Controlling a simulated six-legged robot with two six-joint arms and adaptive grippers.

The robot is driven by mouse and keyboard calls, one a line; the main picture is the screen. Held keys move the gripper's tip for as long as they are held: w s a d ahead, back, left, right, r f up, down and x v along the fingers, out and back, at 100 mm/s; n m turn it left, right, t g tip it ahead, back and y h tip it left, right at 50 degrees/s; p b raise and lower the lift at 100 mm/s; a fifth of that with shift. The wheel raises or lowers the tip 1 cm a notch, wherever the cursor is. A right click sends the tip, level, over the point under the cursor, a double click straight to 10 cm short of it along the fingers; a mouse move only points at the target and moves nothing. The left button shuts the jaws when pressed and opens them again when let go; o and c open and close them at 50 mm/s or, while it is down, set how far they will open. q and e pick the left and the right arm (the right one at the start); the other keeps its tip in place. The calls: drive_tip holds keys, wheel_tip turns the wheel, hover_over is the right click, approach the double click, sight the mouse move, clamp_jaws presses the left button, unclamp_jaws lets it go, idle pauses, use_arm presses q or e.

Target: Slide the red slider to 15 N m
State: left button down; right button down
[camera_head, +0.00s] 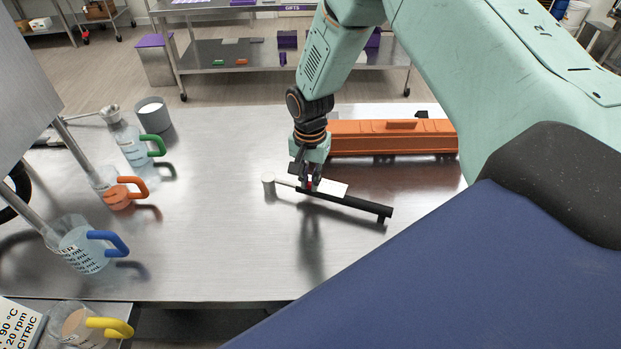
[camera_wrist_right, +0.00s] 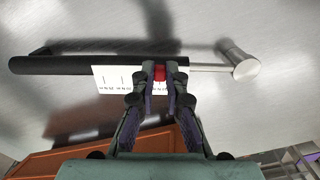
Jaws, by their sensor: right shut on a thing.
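A torque wrench with a black handle (camera_head: 350,203) and a silver head (camera_head: 268,184) lies on the metal table. In the right wrist view its black handle (camera_wrist_right: 50,65) points left and its silver head (camera_wrist_right: 238,65) is at the right. A white scale card (camera_wrist_right: 118,78) with small marks sits along the shaft; its numbers are too small to read. My right gripper (camera_head: 307,184) is shut on the red slider, with a finger (camera_wrist_right: 160,88) on each side. My left gripper is not in view.
An orange case (camera_head: 390,138) lies behind the wrench, close to my right gripper. Jugs with green (camera_head: 153,145), orange (camera_head: 134,186), blue (camera_head: 110,242) and yellow (camera_head: 112,326) handles stand at the left. The table between the jugs and wrench is clear.

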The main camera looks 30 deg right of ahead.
sight(310, 184)
drive_tip(key=shift+s, duration=0.1)
idle(0.4)
drive_tip(key=c, duration=1.4)
unclamp_jaws()
drive_tip(key=shift+o, duration=0.2)
drive_tip(key=shift+r, duration=0.4)
wheel_tip(310, 184, up, 11)
